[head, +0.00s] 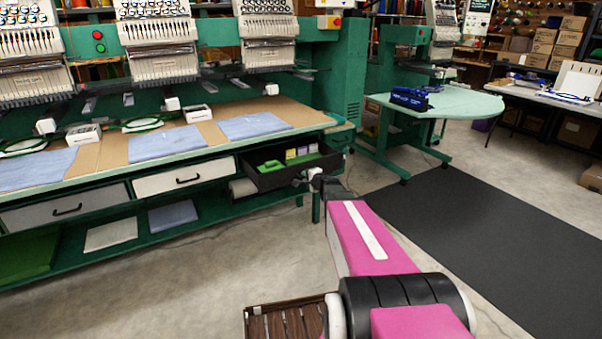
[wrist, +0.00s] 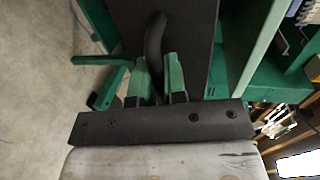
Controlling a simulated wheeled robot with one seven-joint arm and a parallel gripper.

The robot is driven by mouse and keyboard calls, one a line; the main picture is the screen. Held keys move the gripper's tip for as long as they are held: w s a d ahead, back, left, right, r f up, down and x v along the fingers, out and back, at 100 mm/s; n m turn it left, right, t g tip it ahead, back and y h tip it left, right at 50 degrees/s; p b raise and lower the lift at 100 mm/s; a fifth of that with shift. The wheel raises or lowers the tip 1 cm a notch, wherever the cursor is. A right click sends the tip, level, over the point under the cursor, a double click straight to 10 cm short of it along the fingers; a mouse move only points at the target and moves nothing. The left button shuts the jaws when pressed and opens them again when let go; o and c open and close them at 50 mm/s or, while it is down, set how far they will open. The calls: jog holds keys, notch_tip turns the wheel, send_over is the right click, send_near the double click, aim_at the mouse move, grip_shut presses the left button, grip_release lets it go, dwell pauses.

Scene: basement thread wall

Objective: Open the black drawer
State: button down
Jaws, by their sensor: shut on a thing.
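The black drawer (head: 277,182) is at the right end of the row under the green bench in the head view. It stands partly open, with its inside showing. A green item (head: 271,166) and small yellow and purple boxes (head: 301,155) lie in it. In the wrist view, the dark drawer front (wrist: 195,40) faces my gripper. My gripper (wrist: 159,75) is shut on the black curved handle (wrist: 154,38), with a green fingertip on each side. In the head view my gripper (head: 309,178) is at the drawer front, and the handle is hard to make out.
Blue cloths (head: 252,126) and embroidery machines are above. A round-ended green table (head: 455,106) stands behind at right. A black mat (head: 470,215) lies on open floor.

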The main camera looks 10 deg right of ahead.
jog(key=f+v, duration=0.2)
jog(key=v, duration=0.9)
jog(key=shift+s+f, duration=0.15)
jog(key=shift+s, duration=0.25)
jog(key=shift+d, duration=0.15)
jog(key=c, duration=1.2)
grip_release()
jog(key=shift+s, duration=0.1)
